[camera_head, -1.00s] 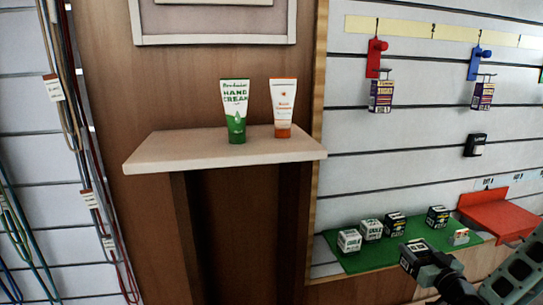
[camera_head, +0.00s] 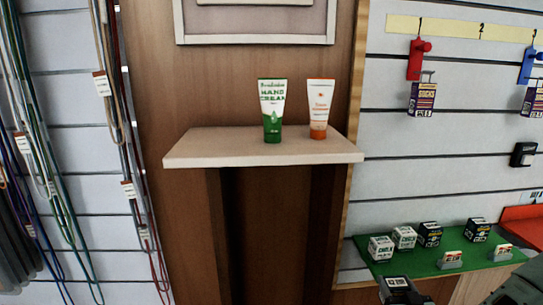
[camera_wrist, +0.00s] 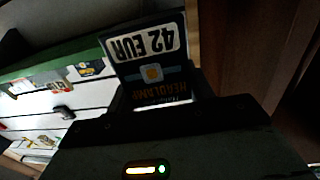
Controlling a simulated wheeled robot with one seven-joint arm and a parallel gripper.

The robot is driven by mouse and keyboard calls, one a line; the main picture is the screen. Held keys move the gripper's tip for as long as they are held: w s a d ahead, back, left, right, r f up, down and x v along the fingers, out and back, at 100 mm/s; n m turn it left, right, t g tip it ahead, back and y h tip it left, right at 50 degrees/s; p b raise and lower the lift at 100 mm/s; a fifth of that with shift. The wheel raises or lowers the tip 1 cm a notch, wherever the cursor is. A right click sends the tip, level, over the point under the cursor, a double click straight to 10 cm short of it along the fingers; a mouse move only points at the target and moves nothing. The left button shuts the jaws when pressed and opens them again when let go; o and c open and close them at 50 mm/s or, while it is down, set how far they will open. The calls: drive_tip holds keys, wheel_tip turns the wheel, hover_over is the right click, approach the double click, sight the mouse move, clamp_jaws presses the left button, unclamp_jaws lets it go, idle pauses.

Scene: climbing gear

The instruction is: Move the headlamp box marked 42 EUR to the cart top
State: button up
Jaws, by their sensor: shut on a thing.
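The headlamp box (camera_wrist: 146,62) is dark with a white label reading "42 EUR", upside down in the wrist view, above an orange-and-blue emblem and the word "HEADLAMP". My gripper (camera_wrist: 160,98) is shut on this box; its fingers are mostly dark and hard to make out. In the head view the held box (camera_head: 397,285) shows only partly at the bottom edge, its top with a pale patch. It is in front of and below the green shelf. I cannot make out a cart top in either view.
A green shelf (camera_head: 428,265) at right carries several small boxes and price tags, with a red tray (camera_head: 520,213) beside it. A wooden ledge (camera_head: 230,153) in the middle holds a green hand cream tube (camera_head: 272,112) and an orange-capped tube (camera_head: 319,108). Ropes hang at left.

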drive_tip(key=shift+d, duration=0.1)
drive_tip(key=s+r+p, duration=0.9)
drive_tip(key=r+p, duration=0.2)
drive_tip(key=p, duration=0.3)
drive_tip(key=shift+r+p, duration=0.15)
drive_tip(key=shift+p, duration=0.15)
drive_tip(key=shift+w, duration=0.1)
